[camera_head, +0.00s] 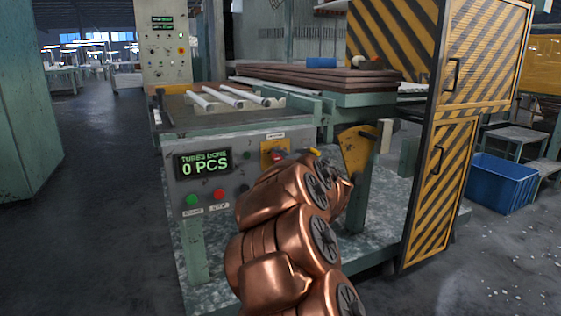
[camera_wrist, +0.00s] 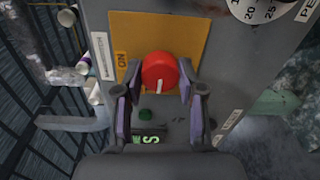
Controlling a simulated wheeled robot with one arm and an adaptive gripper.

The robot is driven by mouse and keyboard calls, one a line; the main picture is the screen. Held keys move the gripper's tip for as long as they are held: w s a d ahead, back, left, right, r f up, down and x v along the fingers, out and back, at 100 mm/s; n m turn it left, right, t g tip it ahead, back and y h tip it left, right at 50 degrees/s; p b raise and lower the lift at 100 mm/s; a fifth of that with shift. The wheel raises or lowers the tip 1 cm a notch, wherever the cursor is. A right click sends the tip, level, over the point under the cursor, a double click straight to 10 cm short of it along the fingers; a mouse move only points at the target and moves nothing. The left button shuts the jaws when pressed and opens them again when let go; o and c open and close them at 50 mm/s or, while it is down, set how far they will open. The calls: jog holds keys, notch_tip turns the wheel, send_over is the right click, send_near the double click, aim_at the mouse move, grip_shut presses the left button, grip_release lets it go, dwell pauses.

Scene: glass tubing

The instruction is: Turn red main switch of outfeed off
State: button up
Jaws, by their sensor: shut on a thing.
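The red main switch (camera_wrist: 160,68) is a round knob on a yellow plate (camera_wrist: 195,30) in the wrist view. A white mark on the knob points toward the bottom of that picture. "ON" is printed at the plate's left edge. My gripper (camera_wrist: 161,78) has one finger on each side of the knob and is shut on it. In the head view the yellow plate (camera_head: 267,146) is on the front of the outfeed's control panel (camera_head: 213,190). My copper arm hides part of that panel, and I cannot clearly make out the knob there.
The panel also carries a display (camera_head: 203,164) reading "TUBES DONE 0 PCS", a green button (camera_head: 192,199) and a red button (camera_head: 219,194). Glass tubes (camera_head: 235,97) lie on the table above. A striped yellow-black guard (camera_head: 440,190) stands to the right. Floor at left is clear.

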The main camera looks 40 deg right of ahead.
dwell(0.3)
jog(key=o, duration=1.1)
jog(key=shift+o, duration=0.2)
jog(key=v, duration=1.2)
